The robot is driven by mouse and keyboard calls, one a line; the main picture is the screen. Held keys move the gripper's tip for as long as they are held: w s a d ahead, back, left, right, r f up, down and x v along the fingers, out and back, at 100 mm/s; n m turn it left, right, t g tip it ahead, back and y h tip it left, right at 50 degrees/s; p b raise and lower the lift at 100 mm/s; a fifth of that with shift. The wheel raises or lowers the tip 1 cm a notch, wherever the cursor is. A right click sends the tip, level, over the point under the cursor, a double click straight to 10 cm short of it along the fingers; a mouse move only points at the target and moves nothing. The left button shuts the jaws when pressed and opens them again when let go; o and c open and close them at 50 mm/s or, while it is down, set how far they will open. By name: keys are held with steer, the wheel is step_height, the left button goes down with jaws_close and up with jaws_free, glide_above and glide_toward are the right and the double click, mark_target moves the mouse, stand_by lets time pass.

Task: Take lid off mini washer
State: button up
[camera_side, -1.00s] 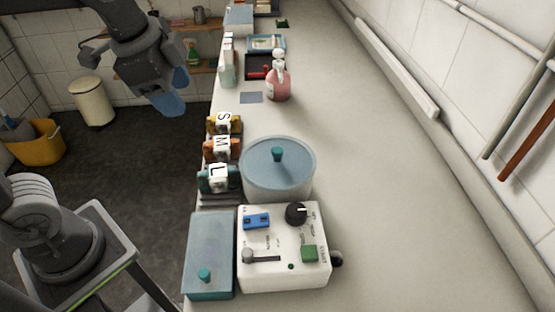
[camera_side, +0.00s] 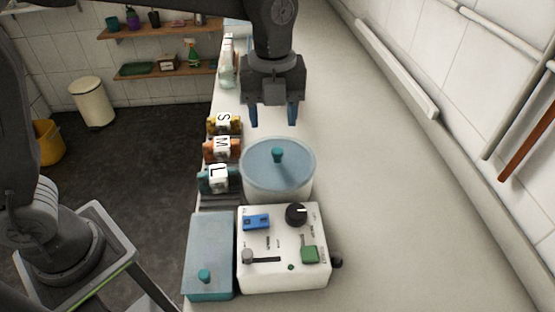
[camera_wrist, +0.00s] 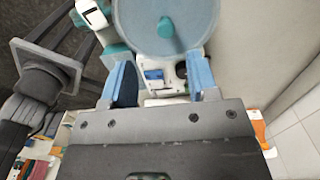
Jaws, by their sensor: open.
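The mini washer is a round whitish tub (camera_side: 262,194) with a control panel box (camera_side: 284,275) in front of it. Its round blue-grey lid (camera_side: 254,158) sits on the tub, with a teal knob (camera_side: 278,154) in the middle. My gripper (camera_side: 273,122) is open and empty, above and behind the lid in the side view, apart from the knob. In the wrist view the lid (camera_wrist: 143,22) and knob (camera_wrist: 166,27) show beyond the open blue fingers (camera_wrist: 160,85), toward the top of the picture.
A teal box (camera_side: 210,245) with a small knob stands left of the panel. Several letter-marked holders, S, M and L (camera_side: 218,172), line the counter's left edge. A white bottle (camera_side: 228,72) stands farther back. The counter (camera_side: 390,200) to the right is clear.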

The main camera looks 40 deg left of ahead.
mark_target(278, 150)
step_height(278, 150, down, 3)
steer(key=shift+f, duration=0.1)
steer(key=shift+w+d+f, duration=0.1)
steer(key=shift+d+f, duration=0.05)
steer(key=shift+f, duration=1.2)
steer(key=shift+w+d+f, duration=0.1)
steer(key=shift+d+f, duration=0.05)
steer(key=shift+f, duration=1.15)
steer(key=shift+c, duration=0.2)
jaws_close()
steer(key=shift+r, duration=0.15)
